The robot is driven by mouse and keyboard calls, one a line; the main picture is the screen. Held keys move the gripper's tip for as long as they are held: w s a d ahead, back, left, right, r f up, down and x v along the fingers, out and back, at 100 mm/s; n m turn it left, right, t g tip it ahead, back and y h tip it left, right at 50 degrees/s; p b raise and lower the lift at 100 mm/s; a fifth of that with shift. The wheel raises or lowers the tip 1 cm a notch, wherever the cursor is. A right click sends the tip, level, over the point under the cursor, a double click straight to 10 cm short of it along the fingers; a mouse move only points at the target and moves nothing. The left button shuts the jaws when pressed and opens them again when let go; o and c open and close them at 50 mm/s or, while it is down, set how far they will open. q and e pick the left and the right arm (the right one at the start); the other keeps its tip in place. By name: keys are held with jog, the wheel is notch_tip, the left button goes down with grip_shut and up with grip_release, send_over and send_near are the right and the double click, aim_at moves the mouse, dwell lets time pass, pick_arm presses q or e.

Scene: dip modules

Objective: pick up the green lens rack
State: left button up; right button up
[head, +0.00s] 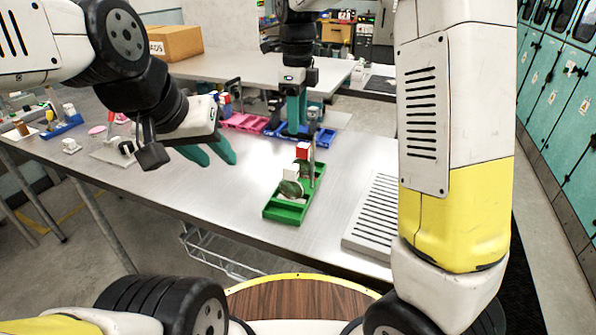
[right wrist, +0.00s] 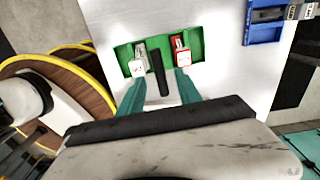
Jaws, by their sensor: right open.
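The green lens rack (head: 285,211) stands on the metal table in the middle of the head view. A white block, a red-and-white block and a round greenish lens stand in it, with a thin upright post beside them. My right gripper (head: 296,112) is open, pointing down, behind the rack in the head view. In the right wrist view the green rack (right wrist: 196,47) lies beyond the two open fingertips (right wrist: 160,85), with a dark post between them. I see no contact. My left gripper (head: 213,155) is open and empty, left of the rack over the table.
A blue rack (head: 325,138) and a pink rack (head: 246,122) lie behind the green one. A grey slotted plate (head: 368,225) lies to its right. Another blue rack (head: 62,129) is far left. The table is bare left and in front of the green rack.

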notch_tip(320, 180, down, 8)
jog(key=shift+r, duration=0.15)
grip_shut()
dwell(0.3)
jog(key=shift+r, duration=0.1)
dwell(1.2)
